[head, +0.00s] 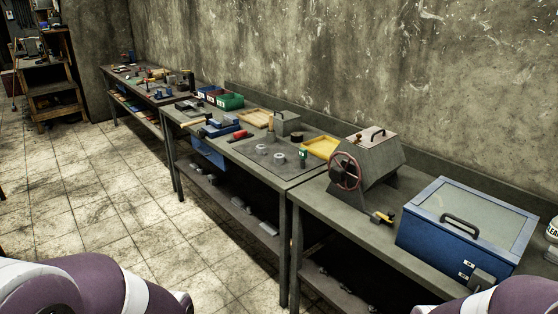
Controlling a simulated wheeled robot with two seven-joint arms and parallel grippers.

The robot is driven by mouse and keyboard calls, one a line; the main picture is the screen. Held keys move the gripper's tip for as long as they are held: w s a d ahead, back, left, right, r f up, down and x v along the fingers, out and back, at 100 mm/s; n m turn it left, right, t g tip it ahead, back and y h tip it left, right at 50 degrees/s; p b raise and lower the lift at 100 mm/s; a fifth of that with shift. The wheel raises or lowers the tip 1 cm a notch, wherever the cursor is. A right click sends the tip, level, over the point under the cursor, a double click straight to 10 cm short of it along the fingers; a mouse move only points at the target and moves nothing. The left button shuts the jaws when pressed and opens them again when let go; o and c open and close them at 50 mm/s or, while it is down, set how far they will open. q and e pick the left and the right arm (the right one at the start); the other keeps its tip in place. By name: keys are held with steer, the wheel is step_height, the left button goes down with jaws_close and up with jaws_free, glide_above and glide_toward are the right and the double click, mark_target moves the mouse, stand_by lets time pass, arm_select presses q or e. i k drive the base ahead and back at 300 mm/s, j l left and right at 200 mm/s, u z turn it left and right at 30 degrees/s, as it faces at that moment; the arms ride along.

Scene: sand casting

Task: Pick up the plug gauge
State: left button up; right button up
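I cannot single out the plug gauge with certainty at this distance. A small upright item with a green part (303,156) stands on the grey mat (256,168) on the middle bench, near two grey rings (262,149). A red-handled item (239,134) lies at the left of these. Both my arms show only as purple and white links at the bottom corners, far from the benches' tops. Neither gripper is in view.
A row of benches (335,205) runs along the wall. On the near bench stand a grey drum machine with a handwheel (345,171), a small yellow and black item (382,217) and a blue cabinet (428,236). Yellow trays (322,147) lie farther back. The tiled floor (110,200) at left is clear.

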mark_target(302, 155)
steer(key=i+j+u, duration=0.2)
steer(key=i+u, duration=0.15)
steer(key=i, duration=0.2)
steer(key=i+u, duration=0.35)
steer(key=i, duration=0.15)
steer(key=i+u, duration=0.35)
steer(key=i, duration=0.2)
steer(key=i+j, duration=0.1)
steer(key=i, duration=0.6)
steer(key=i+j+z, duration=0.1)
steer(key=i, duration=0.6)
